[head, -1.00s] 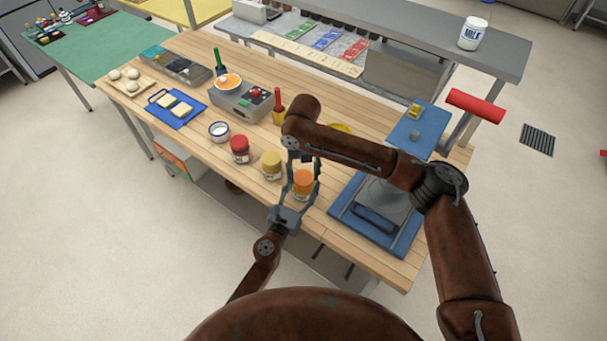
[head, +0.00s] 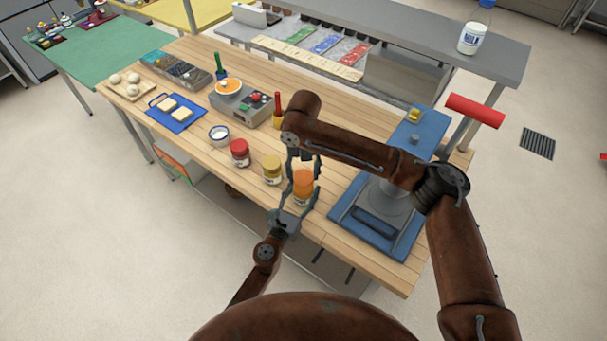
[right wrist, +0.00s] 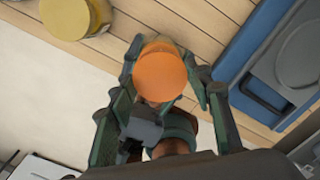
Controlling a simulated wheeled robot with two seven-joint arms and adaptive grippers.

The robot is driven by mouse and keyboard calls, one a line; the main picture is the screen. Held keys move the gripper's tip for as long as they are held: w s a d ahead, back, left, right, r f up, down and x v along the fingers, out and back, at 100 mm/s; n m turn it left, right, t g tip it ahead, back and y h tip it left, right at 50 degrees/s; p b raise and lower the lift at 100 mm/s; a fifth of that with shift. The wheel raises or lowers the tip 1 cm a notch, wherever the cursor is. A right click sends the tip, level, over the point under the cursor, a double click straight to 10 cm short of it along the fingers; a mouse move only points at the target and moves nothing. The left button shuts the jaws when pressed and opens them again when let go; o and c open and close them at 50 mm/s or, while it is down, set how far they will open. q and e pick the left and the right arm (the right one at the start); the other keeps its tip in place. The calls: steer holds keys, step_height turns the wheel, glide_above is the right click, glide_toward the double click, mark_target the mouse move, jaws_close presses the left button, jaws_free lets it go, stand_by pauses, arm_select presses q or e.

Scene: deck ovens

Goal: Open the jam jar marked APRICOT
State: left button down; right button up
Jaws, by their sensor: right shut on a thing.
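The orange-lidded jar (head: 302,199) stands near the front edge of the wooden table, right of the other jars; its label is too small to read. My right gripper (head: 304,168) comes down from above and is shut on its orange lid (head: 303,180). In the right wrist view the round lid (right wrist: 160,77) sits between the fingers and hides most of the jar. My left gripper (head: 297,207) reaches in from the front, low down, with its fingers on both sides of the jar body, and looks shut on it. Its contact points are partly hidden.
A yellow-lidded jar (head: 271,169) and a red-lidded jar (head: 240,153) stand just left. A blue board with a grey device (head: 375,222) lies close on the right. A cooker (head: 240,103) stands behind.

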mark_target(304, 177)
arm_select(q)
steer(key=shift+r, duration=0.1)
arm_select(e)
step_height(304, 177, up, 4)
steer(key=shift+f, duration=0.25)
arm_select(q)
steer(key=c, duration=0.8)
jaws_free()
